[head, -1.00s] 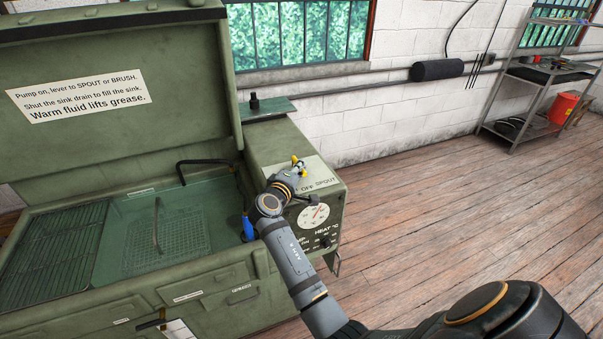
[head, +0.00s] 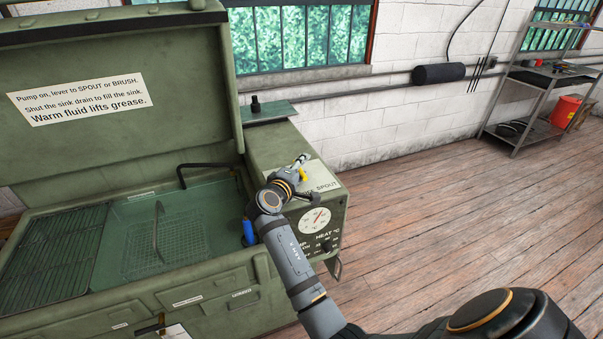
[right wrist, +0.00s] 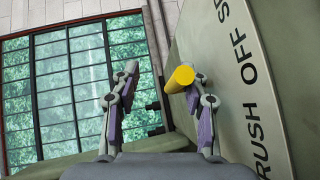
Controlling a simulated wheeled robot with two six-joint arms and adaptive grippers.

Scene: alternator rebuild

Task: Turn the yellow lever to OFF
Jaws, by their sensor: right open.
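The yellow lever (right wrist: 180,79) shows in the right wrist view as a short yellow cylinder in front of my right finger's tip. In the head view a bit of yellow lever (head: 303,175) shows beside the gripper on top of the green washer's side housing; the rest is hidden. My right gripper (head: 301,160) is open over the label plate (head: 324,184). In the right wrist view the gripper (right wrist: 163,75) has its fingers spread, with the lever nearer the right one; I cannot tell if they touch. The OFF mark (right wrist: 240,53) is right of the lever. My left gripper is out of view.
The green parts washer (head: 210,325) has its lid (head: 120,150) raised at the left. A dial (head: 314,221) is on the housing's front. A black spout (head: 205,163) reaches over the sink. The wooden floor (head: 430,205) at the right is clear up to a metal shelf (head: 528,85).

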